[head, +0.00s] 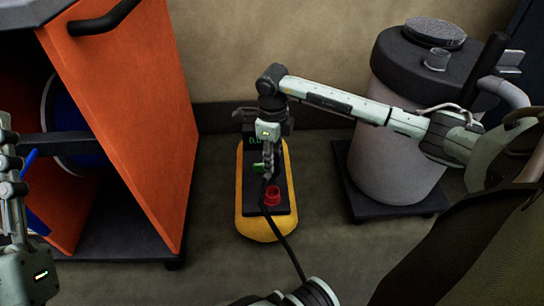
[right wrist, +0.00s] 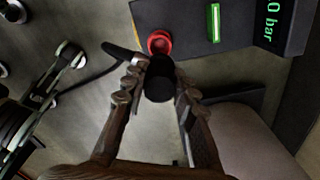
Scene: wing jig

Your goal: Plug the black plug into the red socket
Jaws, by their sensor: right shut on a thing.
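My right gripper (head: 268,172) is shut on the black plug (right wrist: 159,80), a dark cylinder between its fingertips in the right wrist view. The red socket (head: 272,195) is a round red ring on the dark panel top of a yellow unit (head: 249,219). It also shows in the right wrist view (right wrist: 160,42), just beyond the plug and partly overlapped by it; any gap in height is hard to judge. A black cable (head: 289,250) trails toward the front. My left gripper (head: 10,165) is partly visible at the left edge; its opening is unclear.
The panel carries a green lit bar (right wrist: 214,23) and a green bar readout (right wrist: 273,22). An orange cabinet (head: 130,110) with a blue reel stands left. A grey tank (head: 391,165) on a dark base stands right. The wall is close behind.

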